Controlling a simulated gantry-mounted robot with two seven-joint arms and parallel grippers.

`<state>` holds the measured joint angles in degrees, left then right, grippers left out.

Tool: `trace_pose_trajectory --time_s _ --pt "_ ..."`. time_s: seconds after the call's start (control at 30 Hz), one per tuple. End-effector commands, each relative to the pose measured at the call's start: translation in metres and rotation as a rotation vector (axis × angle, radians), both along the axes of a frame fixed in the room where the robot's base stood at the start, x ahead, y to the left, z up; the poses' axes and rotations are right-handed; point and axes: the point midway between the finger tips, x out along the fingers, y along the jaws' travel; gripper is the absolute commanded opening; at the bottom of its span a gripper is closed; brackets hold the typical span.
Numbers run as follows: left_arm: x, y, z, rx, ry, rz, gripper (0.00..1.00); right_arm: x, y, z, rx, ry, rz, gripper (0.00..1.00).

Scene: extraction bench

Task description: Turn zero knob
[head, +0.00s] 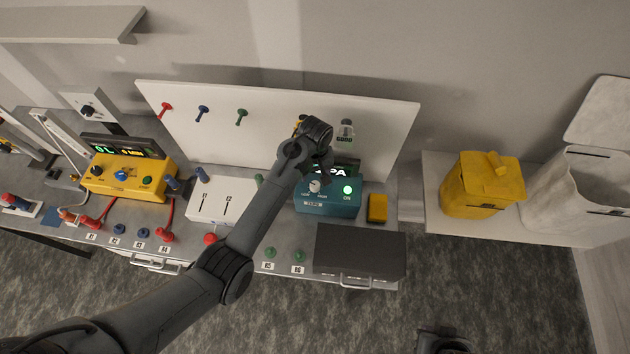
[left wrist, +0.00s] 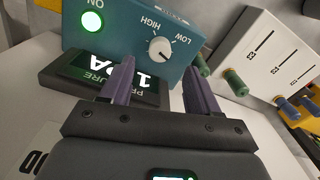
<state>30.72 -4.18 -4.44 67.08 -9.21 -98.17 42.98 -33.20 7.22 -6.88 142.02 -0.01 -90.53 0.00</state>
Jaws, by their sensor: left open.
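A teal box (head: 328,206) stands on the bench under my left gripper (head: 322,162). Its white round knob (head: 315,186) sits between LOW and HIGH marks, and a green ON light glows beside it. No zero label is readable on it. In the left wrist view the knob (left wrist: 160,48) lies just past the gap between the two purple fingers of my open left gripper (left wrist: 158,76). The fingers are apart with nothing between them; contact with the box cannot be told. A pressure display (left wrist: 118,78) is partly hidden behind the fingers. My right gripper cannot be made out.
A yellow meter (head: 128,176) with a blue knob is at the left. A white slider box (head: 222,200) stands left of the teal box, a yellow block (head: 377,208) right. A dark drawer unit (head: 360,250) is in front. A white back panel (head: 385,125) stands behind.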

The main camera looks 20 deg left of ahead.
Motion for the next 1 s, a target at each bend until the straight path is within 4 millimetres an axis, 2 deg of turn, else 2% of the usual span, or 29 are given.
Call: trace_pose_trajectory --time_s 0.2,0.4,0.57,0.83,0.87,1.0 --pt "-0.001 0.001 -0.035 0.001 0.003 0.001 0.61 0.000 0.000 0.004 0.000 0.000 0.000 0.00" --pt "0.000 0.001 -0.056 0.001 0.000 0.000 0.61 0.000 0.001 0.004 0.002 0.000 -0.001 0.00" --pt "0.000 0.001 -0.063 0.000 -0.001 0.000 0.61 0.000 0.001 0.005 0.007 0.000 -0.004 0.00" --pt "0.000 0.001 -0.064 0.000 -0.001 0.000 0.61 0.000 0.002 0.005 0.011 0.000 -0.006 0.00" --pt "0.000 0.001 -0.064 0.000 -0.001 0.000 0.60 0.000 0.002 0.005 0.011 0.000 -0.006 0.00" --pt "0.000 0.001 -0.064 0.000 -0.001 0.000 0.38 0.000 0.002 0.005 0.010 -0.001 -0.006 0.00"
